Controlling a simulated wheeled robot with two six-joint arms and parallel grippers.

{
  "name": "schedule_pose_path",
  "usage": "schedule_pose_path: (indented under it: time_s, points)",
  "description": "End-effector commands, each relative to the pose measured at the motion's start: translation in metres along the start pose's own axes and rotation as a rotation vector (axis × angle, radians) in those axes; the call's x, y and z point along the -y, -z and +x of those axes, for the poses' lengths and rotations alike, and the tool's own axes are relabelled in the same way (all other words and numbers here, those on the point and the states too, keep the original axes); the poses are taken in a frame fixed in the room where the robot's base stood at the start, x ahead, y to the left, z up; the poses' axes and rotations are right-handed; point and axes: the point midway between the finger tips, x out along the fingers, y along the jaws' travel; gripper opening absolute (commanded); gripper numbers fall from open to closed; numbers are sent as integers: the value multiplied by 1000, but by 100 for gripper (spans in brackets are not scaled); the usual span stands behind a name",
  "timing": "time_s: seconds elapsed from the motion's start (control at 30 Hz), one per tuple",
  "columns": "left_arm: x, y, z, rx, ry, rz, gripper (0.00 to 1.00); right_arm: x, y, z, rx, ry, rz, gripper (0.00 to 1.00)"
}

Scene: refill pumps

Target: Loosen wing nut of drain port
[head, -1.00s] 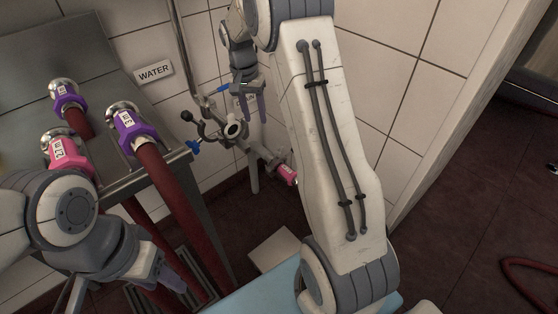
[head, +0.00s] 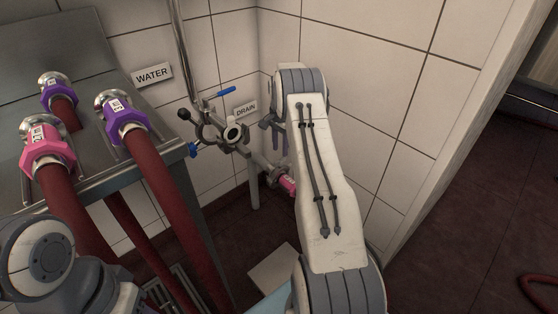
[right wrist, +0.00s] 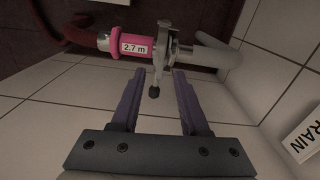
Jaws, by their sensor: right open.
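The drain port's pipework (head: 232,133) stands in the tiled corner below the DRAIN sign. A pink hose fitting (head: 287,185) joins its lower pipe end. In the right wrist view the pink fitting (right wrist: 133,47), labelled 2.7 m, meets the metal pipe at a grey clamp (right wrist: 165,45). The clamp's wing nut, with a dark tip (right wrist: 155,90), points toward my gripper. My right gripper (right wrist: 155,80) is open, its purple fingers on either side of the dark tip, with visible gaps. In the head view my right gripper (head: 278,140) is partly hidden by my arm. My left fingers are out of frame.
A metal table (head: 80,40) at left carries thick red hoses with purple and pink fittings. A WATER sign (head: 152,75) and a blue-handled valve (head: 225,91) are on the wall side. Tiled walls close off the corner behind the port.

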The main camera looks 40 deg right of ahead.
Motion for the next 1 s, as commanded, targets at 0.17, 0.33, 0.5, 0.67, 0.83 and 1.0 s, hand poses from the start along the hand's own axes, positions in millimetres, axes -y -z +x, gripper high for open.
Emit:
schedule_pose_path:
  time_s: [0.17,0.33,0.5,0.67,0.83,1.0]
  points:
    - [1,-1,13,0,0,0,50,0,0,33,0,0,-1,45]
    - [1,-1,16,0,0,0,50,0,0,46,-1,0,-2,45]
    - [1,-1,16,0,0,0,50,0,0,48,-1,1,-2,45]
    - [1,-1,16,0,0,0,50,0,0,48,-1,1,-2,45]
    - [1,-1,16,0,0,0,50,0,0,48,-1,1,-2,0]
    - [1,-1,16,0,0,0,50,0,0,48,-1,1,-4,0]
